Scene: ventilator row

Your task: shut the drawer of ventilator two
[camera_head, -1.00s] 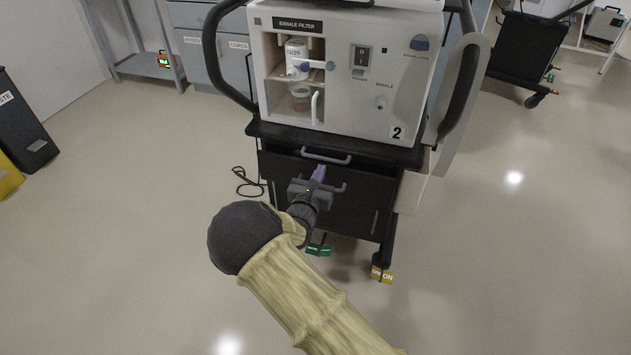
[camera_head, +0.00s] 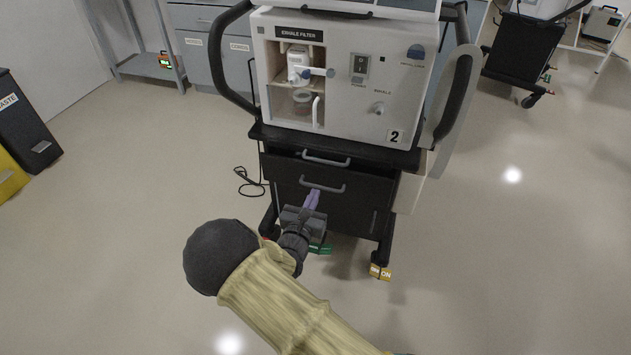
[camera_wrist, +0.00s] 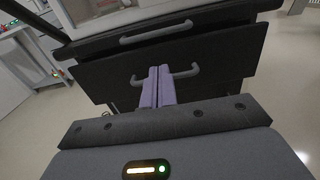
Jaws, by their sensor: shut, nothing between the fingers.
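Ventilator two (camera_head: 345,75) is a white unit with a "2" label on a black cart. The cart front has an upper drawer handle (camera_head: 326,158) and a lower drawer front (camera_head: 345,205) with its own grey handle (camera_head: 322,186). I cannot tell for sure how far either drawer stands out. My gripper (camera_head: 313,194) has purple fingers, shut and empty, just in front of and below the lower handle. In the wrist view, my fingers (camera_wrist: 159,70) cover the middle of the lower handle (camera_wrist: 186,72); contact cannot be told.
A black cable (camera_head: 250,182) lies on the floor at the cart's left. Grey cabinets (camera_head: 215,45) stand behind, a waste bin (camera_head: 25,125) at far left, another cart (camera_head: 522,55) at back right.

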